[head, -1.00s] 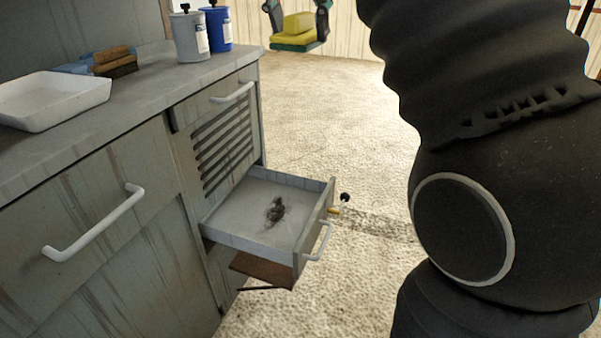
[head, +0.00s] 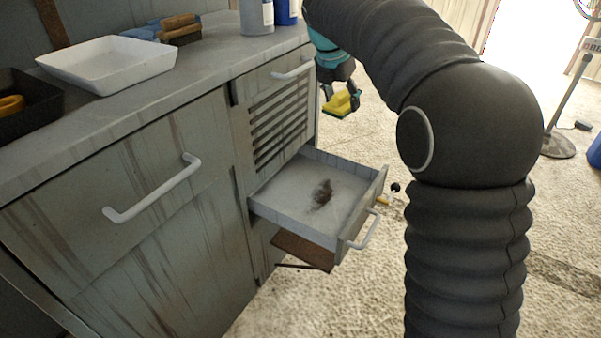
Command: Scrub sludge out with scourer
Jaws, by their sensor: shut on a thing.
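The sludge (head: 322,194) is a dark brown smear on the floor of the open drawer (head: 285,205), in the lower right of the cabinet. My gripper (head: 340,92) is shut on the scourer (head: 342,104), a yellow sponge with a green layer. It holds the scourer in the air beyond the drawer, apart from the sludge.
On the counter stand a white tray (head: 108,64), a brush (head: 180,30), a grey bottle (head: 257,18), a blue bottle (head: 287,12) and a black bin (head: 24,108). A brown flap (head: 303,251) juts out below the drawer.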

